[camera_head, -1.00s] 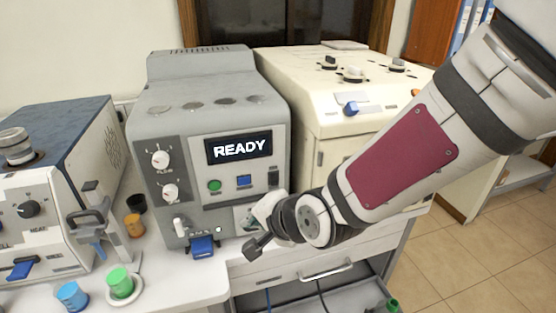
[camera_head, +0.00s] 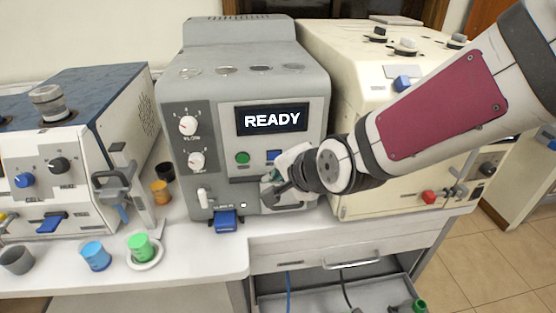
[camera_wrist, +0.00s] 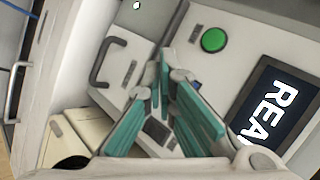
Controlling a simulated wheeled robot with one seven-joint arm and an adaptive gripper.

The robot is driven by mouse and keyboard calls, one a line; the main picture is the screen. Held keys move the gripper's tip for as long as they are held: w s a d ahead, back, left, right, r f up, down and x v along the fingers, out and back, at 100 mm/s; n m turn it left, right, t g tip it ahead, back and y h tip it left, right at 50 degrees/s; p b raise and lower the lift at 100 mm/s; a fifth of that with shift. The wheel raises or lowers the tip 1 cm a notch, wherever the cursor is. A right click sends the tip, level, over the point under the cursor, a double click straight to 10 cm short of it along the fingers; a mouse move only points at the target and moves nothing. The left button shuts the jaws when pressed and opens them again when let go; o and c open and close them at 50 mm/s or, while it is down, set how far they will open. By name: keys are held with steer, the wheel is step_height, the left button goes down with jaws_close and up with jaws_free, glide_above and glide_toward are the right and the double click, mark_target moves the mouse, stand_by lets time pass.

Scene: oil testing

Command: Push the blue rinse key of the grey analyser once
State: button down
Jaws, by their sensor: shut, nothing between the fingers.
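The grey analyser (camera_head: 225,92) stands on the bench in the head view, its display (camera_head: 271,119) reading READY. My gripper (camera_head: 272,178) is in front of the lower panel, shut and empty. In the wrist view, the teal fingers of my gripper (camera_wrist: 170,72) converge near the panel beside the green button (camera_wrist: 214,40). Contact cannot be told.
A blue tray-like part (camera_head: 226,221) sticks out at the analyser's foot. A cream machine (camera_head: 345,60) stands close on the right, a white machine with a blue top (camera_head: 75,90) on the left. Blue (camera_head: 95,256) and green (camera_head: 140,247) cups stand on the bench in front.

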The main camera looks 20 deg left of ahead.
steer(key=shift+w+a+b, duration=0.25)
steer(key=shift+w+a, duration=0.15)
steer(key=shift+w, duration=0.25)
steer(key=shift+w+a+b, duration=0.25)
steer(key=shift+w+a, duration=0.15)
steer(key=shift+w, duration=0.2)
steer(key=shift+w+a, duration=0.1)
steer(key=shift+w, duration=0.05)
stand_by(0.5)
steer(key=shift+w+a, duration=0.1)
steer(key=shift+w, duration=0.1)
steer(key=shift+w+a+b, duration=0.25)
steer(key=shift+w+b, duration=0.05)
steer(key=shift+w, duration=0.05)
stand_by(0.8)
stand_by(0.3)
steer(key=shift+s+d+p, duration=0.45)
steer(key=shift+s+p, duration=0.2)
steer(key=shift+s, duration=0.05)
steer(key=shift+s+d+p, duration=0.45)
steer(key=shift+s+p, duration=0.1)
steer(key=shift+s, duration=0.15)
steer(key=shift+s+d+p, duration=0.45)
steer(key=shift+s+p, duration=0.15)
steer(key=shift+s, duration=0.15)
steer(key=shift+s+d+p, duration=0.45)
steer(key=shift+s+p, duration=0.1)
steer(key=shift+s, duration=0.15)
